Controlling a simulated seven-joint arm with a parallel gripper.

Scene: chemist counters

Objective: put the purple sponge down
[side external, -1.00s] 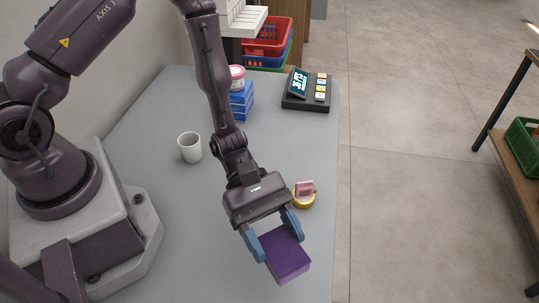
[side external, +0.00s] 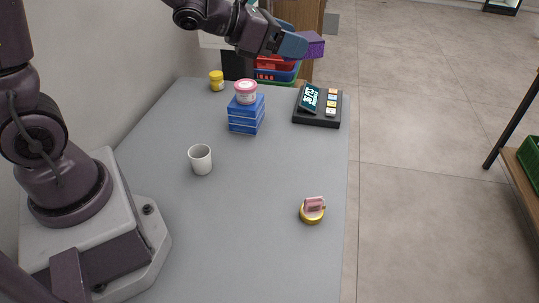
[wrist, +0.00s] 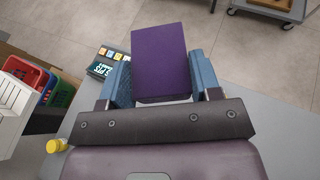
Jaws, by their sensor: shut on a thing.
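The purple sponge (side external: 312,43) is a block held up high at the far end of the counter in the side view. My gripper (side external: 295,45) is shut on it. In the wrist view the sponge (wrist: 160,62) sits between the two blue fingers of my gripper (wrist: 163,88), sticking out past their tips. The sponge is clear of the grey counter (side external: 265,230); its exact height cannot be told.
A white cup (side external: 200,159), stacked blue boxes (side external: 246,116) with a pink-lidded tub (side external: 246,91), a yellow jar (side external: 216,81) and a payment terminal (side external: 318,106) stand on the counter. A yellow-and-pink item (side external: 313,210) lies near the right edge. Baskets (side external: 276,66) stand behind. The counter's front middle is clear.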

